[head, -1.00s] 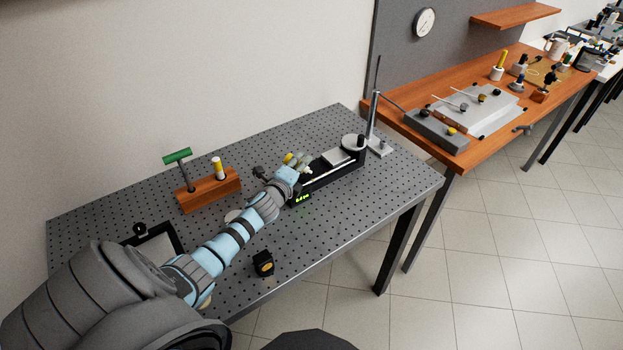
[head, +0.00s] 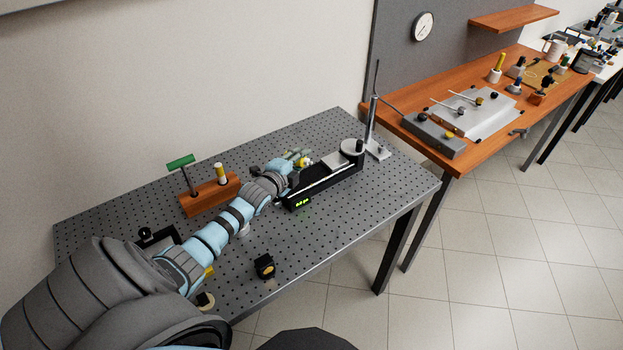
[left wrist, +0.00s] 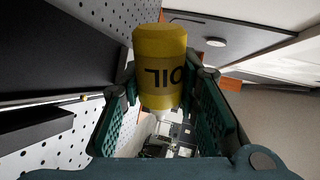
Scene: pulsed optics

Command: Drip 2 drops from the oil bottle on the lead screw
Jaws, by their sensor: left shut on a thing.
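My left gripper (head: 298,160) is shut on the yellow oil bottle (head: 305,162) beside the left part of the black linear stage (head: 325,184). In the left wrist view the oil bottle (left wrist: 160,58), lettered OIL, sits between the green finger pads of the left gripper (left wrist: 165,112). Its lettering is upside down there, and its pale nozzle (left wrist: 160,115) points down the picture. A thin bright rod, seemingly the lead screw (left wrist: 40,101), runs along the dark stage at left, apart from the bottle. No drop is visible. My right gripper is not in view.
A wooden block (head: 211,195) holds a green-handled tool (head: 181,163) and a yellow-and-white item (head: 221,174). A small black mount (head: 264,266) stands near the front edge. A post (head: 373,130) stands beyond the stage. The perforated table's (head: 330,236) front right is clear.

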